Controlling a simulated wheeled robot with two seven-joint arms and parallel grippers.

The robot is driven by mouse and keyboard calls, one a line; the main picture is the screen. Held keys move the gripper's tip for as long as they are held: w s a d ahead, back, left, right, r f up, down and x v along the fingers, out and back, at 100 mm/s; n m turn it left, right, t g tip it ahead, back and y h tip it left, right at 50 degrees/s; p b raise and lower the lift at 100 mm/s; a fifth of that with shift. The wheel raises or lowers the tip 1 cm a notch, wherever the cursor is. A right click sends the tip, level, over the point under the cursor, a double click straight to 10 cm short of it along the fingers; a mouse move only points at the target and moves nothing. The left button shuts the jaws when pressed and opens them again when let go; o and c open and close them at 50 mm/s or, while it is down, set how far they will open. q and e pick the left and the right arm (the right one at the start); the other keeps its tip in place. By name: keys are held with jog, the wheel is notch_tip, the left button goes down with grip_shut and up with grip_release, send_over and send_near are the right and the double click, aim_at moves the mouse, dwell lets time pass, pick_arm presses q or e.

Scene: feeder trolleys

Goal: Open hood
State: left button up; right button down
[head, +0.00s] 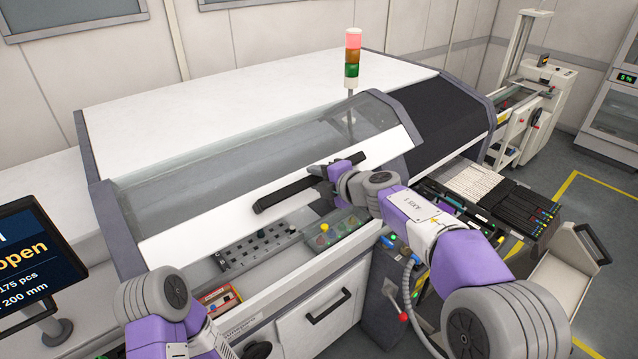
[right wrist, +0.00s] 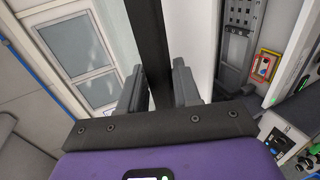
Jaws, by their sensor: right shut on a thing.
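The hood (head: 290,140) is the white and glass cover on the front of the large white machine. It looks down, with its lower white strip (head: 200,224) just above the button panel. A long black bar handle (head: 285,196) runs along that strip. My right gripper (head: 338,172) is shut on the handle near its right end. In the right wrist view the handle (right wrist: 150,40) passes between the two dark fingers of my right gripper (right wrist: 160,88). My left arm shows at the bottom left, but its gripper fingers do not show.
A control panel with buttons (head: 262,245) lies below the hood. A signal tower (head: 352,55) with its red light lit stands behind. A monitor (head: 35,262) is at the left. A feeder trolley (head: 500,200) stands at the right, with open floor beyond it.

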jog(key=shift+a, duration=0.15)
jog(key=c, duration=1)
grip_release()
jog(key=shift+f, duration=0.1)
jog(key=shift+o, duration=0.6)
jog(key=shift+w+a, duration=0.1)
jog(key=shift+w, duration=0.05)
